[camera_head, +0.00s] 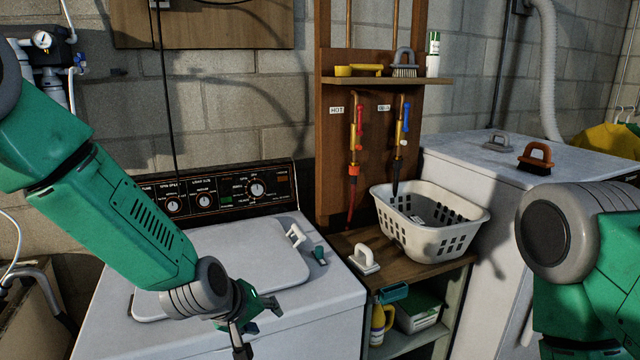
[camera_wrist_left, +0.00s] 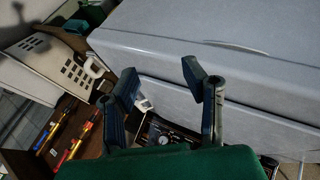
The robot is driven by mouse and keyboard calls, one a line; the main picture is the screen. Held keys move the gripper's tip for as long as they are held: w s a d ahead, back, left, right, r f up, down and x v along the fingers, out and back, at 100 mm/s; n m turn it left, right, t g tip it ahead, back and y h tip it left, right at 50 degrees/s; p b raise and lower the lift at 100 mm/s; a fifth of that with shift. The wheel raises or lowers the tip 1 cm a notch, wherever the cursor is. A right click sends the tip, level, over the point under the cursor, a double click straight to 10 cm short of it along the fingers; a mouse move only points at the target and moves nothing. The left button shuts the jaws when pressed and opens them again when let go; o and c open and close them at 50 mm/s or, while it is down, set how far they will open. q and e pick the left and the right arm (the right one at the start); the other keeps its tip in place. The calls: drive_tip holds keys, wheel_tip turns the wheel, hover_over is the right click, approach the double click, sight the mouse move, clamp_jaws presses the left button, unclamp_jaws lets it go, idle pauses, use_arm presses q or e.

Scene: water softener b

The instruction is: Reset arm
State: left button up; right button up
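My left gripper (camera_head: 262,325) hangs at the end of my green left arm, over the front right part of the white washer top. In the left wrist view its two dark fingers (camera_wrist_left: 162,80) stand apart with nothing between them, so it is open and empty. My green right arm (camera_head: 590,260) shows at the right edge, bent downward. Its gripper is out of frame.
The washer (camera_head: 200,335) has a closed lid (camera_head: 240,265). A white basket (camera_head: 440,240) and a white-handled brush (camera_head: 365,260) rest on the wooden shelf beside it. A white cabinet (camera_head: 470,190) bears two more brushes, one with an orange handle (camera_head: 536,155).

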use_arm(q)
drive_tip(key=s+a+f+m+g+y+b, duration=0.1)
drive_tip(key=s+a+f+g+b, duration=0.15)
drive_tip(key=s+a+f, duration=0.45)
drive_tip(key=s+a+f+m+g+y+b, duration=0.1)
drive_tip(key=s+a+f+m+b, duration=0.15)
drive_tip(key=s+f, duration=0.9)
drive_tip(key=s+a+f+m+g+b, duration=0.1)
drive_tip(key=s+a+f+b, duration=0.1)
drive_tip(key=s+a+f, duration=0.2)
drive_tip(key=s+a+f+m+g+y+b, duration=0.1)
drive_tip(key=s+a+f+b, duration=0.2)
drive_tip(key=s+f, duration=0.4)
drive_tip(key=s+a, duration=0.1)
drive_tip(key=s, duration=0.5)
drive_tip(key=shift+s+f+m+y, duration=0.2)
drive_tip(key=shift+f+m+y, duration=0.1)
drive_tip(key=shift+f+m, duration=0.05)
drive_tip(key=shift+d+g, duration=0.1)
drive_tip(key=shift+g, duration=0.15)
